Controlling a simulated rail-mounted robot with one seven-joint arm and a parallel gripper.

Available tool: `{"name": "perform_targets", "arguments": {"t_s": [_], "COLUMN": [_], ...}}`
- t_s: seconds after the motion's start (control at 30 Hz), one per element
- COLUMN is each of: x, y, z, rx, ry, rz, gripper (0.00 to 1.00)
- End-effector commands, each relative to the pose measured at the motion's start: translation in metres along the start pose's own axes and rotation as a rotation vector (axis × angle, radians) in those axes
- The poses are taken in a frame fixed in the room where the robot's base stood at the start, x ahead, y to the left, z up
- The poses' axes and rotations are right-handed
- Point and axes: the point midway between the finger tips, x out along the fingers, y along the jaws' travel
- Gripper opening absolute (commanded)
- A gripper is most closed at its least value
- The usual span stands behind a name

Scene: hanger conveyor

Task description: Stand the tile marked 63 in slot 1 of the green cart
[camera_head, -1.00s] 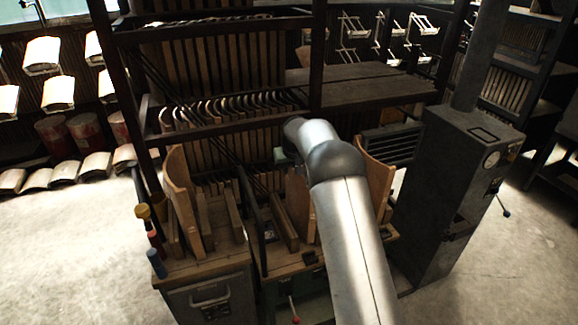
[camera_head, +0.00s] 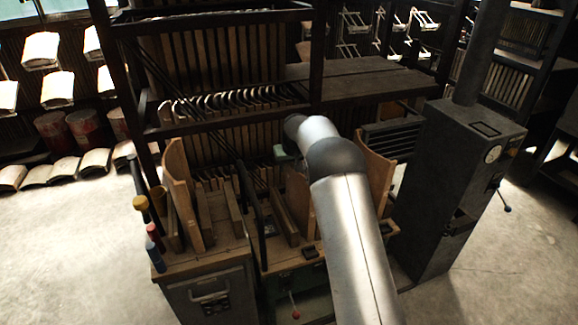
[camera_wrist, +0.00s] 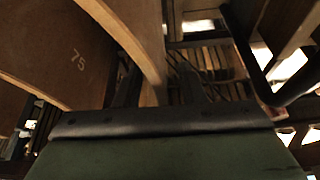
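The green cart (camera_head: 284,283) stands at centre, with a wooden top and upright dividers. A curved tan tile (camera_head: 300,203) stands over its middle, partly behind my arm. Another curved tile (camera_head: 377,180) stands to the right of my arm. The number 63 is not readable anywhere. In the wrist view a brown tile marked 75 (camera_wrist: 66,50) is at upper left, with a curved tan edge (camera_wrist: 150,45) beside it. My gripper (camera_wrist: 158,88) shows as a green body with a dark bar and two dark finger shapes.
A grey cart (camera_head: 208,297) with an upright curved tile (camera_head: 181,200) adjoins the green cart on the left. Bottles (camera_head: 152,235) hang at its left side. A dark rack (camera_head: 215,125) stands behind, and a dark machine cabinet (camera_head: 450,190) stands at right. Floor at left is open.

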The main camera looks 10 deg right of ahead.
Motion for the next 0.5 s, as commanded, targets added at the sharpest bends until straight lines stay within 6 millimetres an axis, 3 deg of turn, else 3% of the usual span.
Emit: {"name": "perform_targets", "arguments": {"t_s": [0.23,0.5], "x": [-0.006,-0.063], "y": [0.0,0.0], "z": [0.003,0.002], "rx": [0.001,0.001], "ry": [-0.006,0.0], "rz": [-0.001,-0.001], "gripper": [0.37,0.37]}}
